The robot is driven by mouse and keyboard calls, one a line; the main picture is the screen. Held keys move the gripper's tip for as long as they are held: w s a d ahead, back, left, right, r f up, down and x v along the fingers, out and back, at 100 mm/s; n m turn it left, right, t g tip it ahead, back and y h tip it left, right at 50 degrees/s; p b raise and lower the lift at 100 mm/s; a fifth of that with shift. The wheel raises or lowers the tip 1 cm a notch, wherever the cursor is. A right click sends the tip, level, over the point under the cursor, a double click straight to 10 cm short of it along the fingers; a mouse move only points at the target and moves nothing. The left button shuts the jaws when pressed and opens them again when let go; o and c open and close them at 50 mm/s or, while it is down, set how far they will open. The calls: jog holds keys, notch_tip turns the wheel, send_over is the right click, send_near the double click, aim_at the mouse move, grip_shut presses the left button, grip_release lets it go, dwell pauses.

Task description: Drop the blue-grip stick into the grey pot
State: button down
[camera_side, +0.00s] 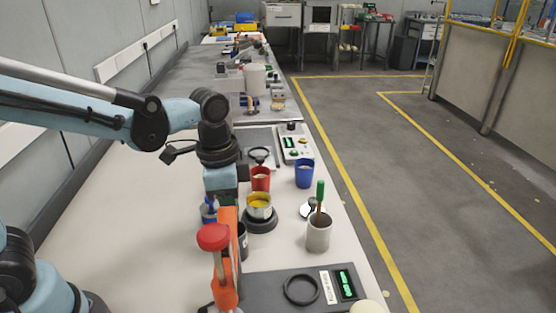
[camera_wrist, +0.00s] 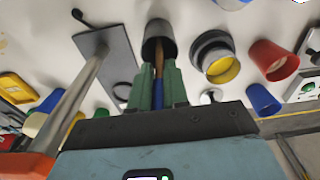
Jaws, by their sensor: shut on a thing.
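The blue-grip stick (camera_wrist: 158,95) is between my gripper's green fingers in the wrist view. Its brown end points at the mouth of a dark grey pot (camera_wrist: 159,28). The end overlaps the pot's mouth; I cannot tell whether it is inside. My gripper (camera_wrist: 158,88) is shut on the blue grip. In the side view the dark grey pot (camera_side: 243,242) is partly hidden behind an orange post, which also hides my fingertips and the stick. A lighter grey pot (camera_side: 319,236) stands to its right, with a green-handled stick (camera_side: 320,192) in it.
The orange post with a red knob (camera_side: 213,237) stands in front. A tin with yellow contents (camera_side: 259,207), a red cup (camera_side: 260,180) and a blue cup (camera_side: 304,175) stand farther back. A dark device with a ring (camera_side: 301,289) lies near the front edge.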

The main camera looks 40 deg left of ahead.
jog(key=shift+f, duration=0.7)
jog(key=c, duration=1.1)
grip_release()
jog(key=shift+r, duration=0.1)
notch_tip(320, 180, up, 13)
jog(key=s+a+f+n+t, duration=0.1)
jog(key=a+f+n+t, duration=0.1)
jog(key=n, duration=0.1)
jog(key=s+a+f+n+t, duration=0.1)
jog(key=a+f+n+t, duration=0.1)
jog(key=a+f+n, duration=0.1)
jog(key=s+a+f+n+t, duration=0.1)
jog(key=a+f+n+t, duration=0.1)
jog(key=f+n, duration=0.1)
jog(key=shift+s+a+f+t+y, duration=0.1)
jog(key=shift+a+f+t+y, duration=0.1)
jog(key=shift+f+t+y, duration=0.1)
jog(key=shift+r, duration=0.1)
